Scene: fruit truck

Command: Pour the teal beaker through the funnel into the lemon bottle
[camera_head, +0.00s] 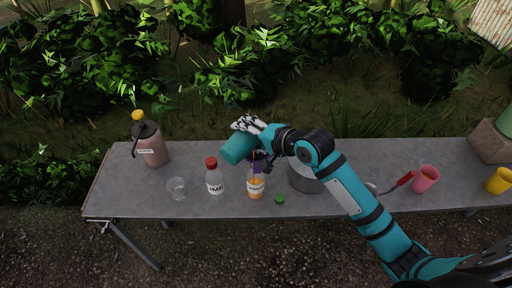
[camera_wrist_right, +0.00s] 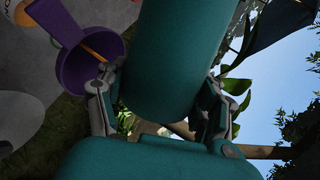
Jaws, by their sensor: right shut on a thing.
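My right gripper (camera_head: 250,128) is shut on the teal beaker (camera_head: 236,149), which is tipped over, its lower end toward the purple funnel. In the right wrist view, the beaker (camera_wrist_right: 172,60) sits between the two fingers (camera_wrist_right: 160,108). The purple funnel (camera_wrist_right: 72,27) is beside it, with a thin orange streak inside its bowl. In the head view, the funnel (camera_head: 256,162) stands in the mouth of a clear bottle (camera_head: 255,186) with a white label and orange contents. The label is too small to read surely. My left gripper is out of view.
A red-capped bottle (camera_head: 214,178) and a clear glass (camera_head: 176,187) stand left of the funnel bottle, a large jug (camera_head: 152,147) farther left. A green cap (camera_head: 279,199) lies to the right, near a metal pot (camera_head: 304,180). Pink (camera_head: 425,178) and yellow cups (camera_head: 498,180) stand right.

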